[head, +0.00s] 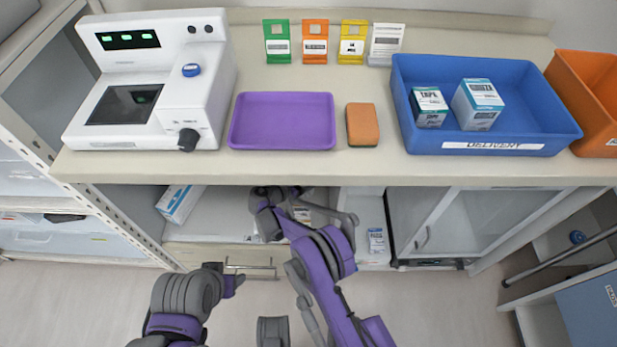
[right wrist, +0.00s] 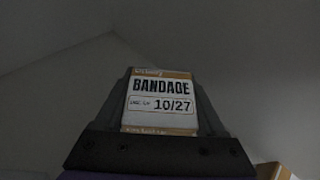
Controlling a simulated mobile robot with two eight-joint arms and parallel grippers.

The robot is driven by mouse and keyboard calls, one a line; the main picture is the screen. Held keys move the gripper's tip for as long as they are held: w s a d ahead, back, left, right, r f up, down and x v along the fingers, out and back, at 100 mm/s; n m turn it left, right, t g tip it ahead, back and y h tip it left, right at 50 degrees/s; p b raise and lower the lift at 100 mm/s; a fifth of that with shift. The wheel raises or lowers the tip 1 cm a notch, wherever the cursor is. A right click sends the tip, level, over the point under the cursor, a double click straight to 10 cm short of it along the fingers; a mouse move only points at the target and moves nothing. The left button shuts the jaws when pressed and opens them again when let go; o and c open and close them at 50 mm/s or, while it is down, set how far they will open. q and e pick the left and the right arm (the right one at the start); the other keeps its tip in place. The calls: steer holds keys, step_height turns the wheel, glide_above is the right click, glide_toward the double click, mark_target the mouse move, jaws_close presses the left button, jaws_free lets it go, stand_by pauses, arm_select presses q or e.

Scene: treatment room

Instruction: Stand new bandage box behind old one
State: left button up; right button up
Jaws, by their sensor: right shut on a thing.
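A white and orange bandage box (right wrist: 160,100), printed "BANDAGE" and "10/27", is held between the fingers of my right gripper (right wrist: 160,110), its label facing the wrist camera. In the head view my right gripper (head: 268,198) reaches into the open shelf under the counter, and the box in it is hidden. A small labelled box (head: 301,213) stands on the shelf just right of that gripper; I cannot read its label. An orange-edged thing (right wrist: 273,171) shows at the lower right of the wrist view. My left gripper (head: 236,279) is low in front of the drawer; its fingers are unclear.
The counter (head: 200,167) edge overhangs the shelf. On it are a white device (head: 180,55), purple tray (head: 283,120), orange sponge (head: 362,125) and blue delivery bin (head: 560,128) with two boxes. Another box (head: 376,240) stands on the shelf to the right.

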steer(key=shift+f, duration=0.2)
steer(key=o, duration=1.5)
steer(key=shift+o, duration=0.2)
steer(key=shift+r, duration=0.1)
steer(key=shift+r, duration=0.3)
steer(key=p+v, duration=0.1)
steer(key=v, duration=1.1)
steer(key=shift+f, duration=0.1)
